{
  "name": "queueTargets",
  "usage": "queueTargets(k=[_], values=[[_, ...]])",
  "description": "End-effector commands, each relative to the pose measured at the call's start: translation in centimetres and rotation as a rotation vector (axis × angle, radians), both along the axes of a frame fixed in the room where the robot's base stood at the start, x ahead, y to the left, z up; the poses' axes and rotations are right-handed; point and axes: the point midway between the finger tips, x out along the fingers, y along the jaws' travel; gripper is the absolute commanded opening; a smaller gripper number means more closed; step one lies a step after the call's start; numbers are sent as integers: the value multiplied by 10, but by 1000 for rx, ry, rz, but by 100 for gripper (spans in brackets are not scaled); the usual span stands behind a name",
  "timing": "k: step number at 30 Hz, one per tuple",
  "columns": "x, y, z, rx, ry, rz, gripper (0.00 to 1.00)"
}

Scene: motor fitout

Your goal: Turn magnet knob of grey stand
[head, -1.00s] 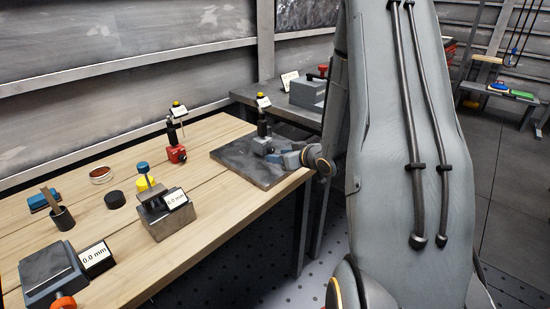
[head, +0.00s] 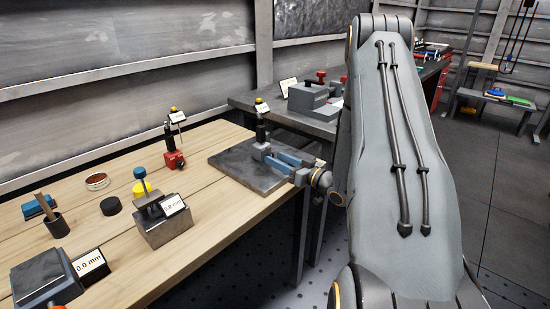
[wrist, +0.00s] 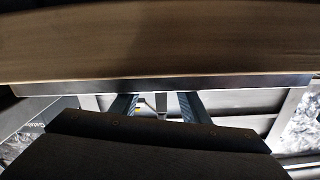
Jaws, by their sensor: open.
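The grey stand (head: 261,150) has a grey block base, a black post and a yellow top with a white label. It stands upright on a dark slab (head: 237,175) at the back right of the wooden bench in the head view. My gripper (head: 275,157) is open, its two blue fingers pointing left at the grey base from the bench's right edge. The fingertips are close to the base; I cannot tell whether they touch it. The magnet knob is not clear, and the fingers may hide it. In the wrist view the fingers (wrist: 158,105) show apart, without a clear stand between them.
A similar red stand (head: 174,160) is left of the slab. A grey side bench (head: 290,122) holds a grey box behind my gripper.

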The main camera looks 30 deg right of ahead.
Motion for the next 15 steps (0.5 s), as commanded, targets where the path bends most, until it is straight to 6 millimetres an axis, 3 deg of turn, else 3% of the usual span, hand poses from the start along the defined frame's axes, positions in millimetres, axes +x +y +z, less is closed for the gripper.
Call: queueTargets(k=[6,15], values=[[16,6,0,-1,1,0,42],[18,6,0,-1,1,-1,38]])
